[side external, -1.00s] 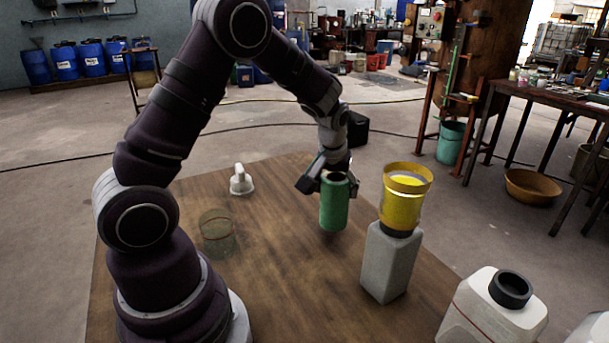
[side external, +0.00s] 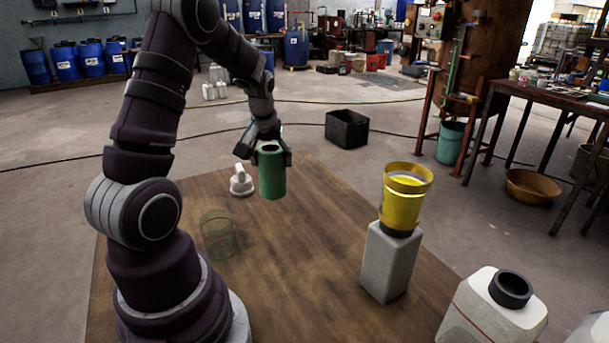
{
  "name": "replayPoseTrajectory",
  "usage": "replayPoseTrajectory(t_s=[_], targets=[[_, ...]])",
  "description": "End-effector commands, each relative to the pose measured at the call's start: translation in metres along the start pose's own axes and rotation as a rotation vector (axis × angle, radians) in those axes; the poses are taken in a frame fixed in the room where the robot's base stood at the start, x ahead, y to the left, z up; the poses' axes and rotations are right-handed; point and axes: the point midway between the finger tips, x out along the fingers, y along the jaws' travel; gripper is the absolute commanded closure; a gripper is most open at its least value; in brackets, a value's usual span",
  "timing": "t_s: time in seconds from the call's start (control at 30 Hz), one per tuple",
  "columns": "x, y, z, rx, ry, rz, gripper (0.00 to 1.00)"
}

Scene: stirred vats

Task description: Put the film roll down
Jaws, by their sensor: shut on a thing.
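The film roll is a green cylinder (side external: 272,174) with a dark hole in its top. My gripper (side external: 268,150) is shut on its upper part and holds it upright. It appears to be above the far part of the wooden table (side external: 300,240), though its exact height is hard to tell. The gripper's far finger is partly hidden by the roll.
A white fitting (side external: 241,181) stands just left of the roll. A transparent greenish cup (side external: 217,236) stands nearer on the left. A yellow container (side external: 404,205) sits on a grey bottle (side external: 389,262) at the right. A white jug (side external: 485,315) is front right. The table's middle is clear.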

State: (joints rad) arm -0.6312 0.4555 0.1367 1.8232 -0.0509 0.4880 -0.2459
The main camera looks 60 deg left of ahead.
Motion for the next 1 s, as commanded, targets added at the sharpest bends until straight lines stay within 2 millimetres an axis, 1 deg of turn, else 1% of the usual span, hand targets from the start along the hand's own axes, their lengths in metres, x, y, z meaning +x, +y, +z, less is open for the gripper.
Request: replayPoseTrajectory(t_s=[0.13, 0.23, 0.3, 0.6, 0.63, 0.8, 0.83, 1.0], targets=[[0.027, -0.001, 0.012, -0.001, -0.006, -0.002, 0.78], [0.042, 0.0, 0.018, -0.001, -0.002, -0.001, 0.78], [0.046, 0.0, 0.019, -0.001, 0.001, 0.0, 0.78], [0.048, 0.001, 0.019, 0.0, 0.002, 0.0, 0.78], [0.048, 0.001, 0.02, 0.0, 0.001, 0.0, 0.36], [0.048, 0.001, 0.019, 0.0, 0.002, 0.0, 0.14], [0.048, 0.001, 0.019, 0.0, 0.002, 0.0, 0.11], [0.048, 0.001, 0.019, 0.0, 0.002, 0.0, 0.11]])
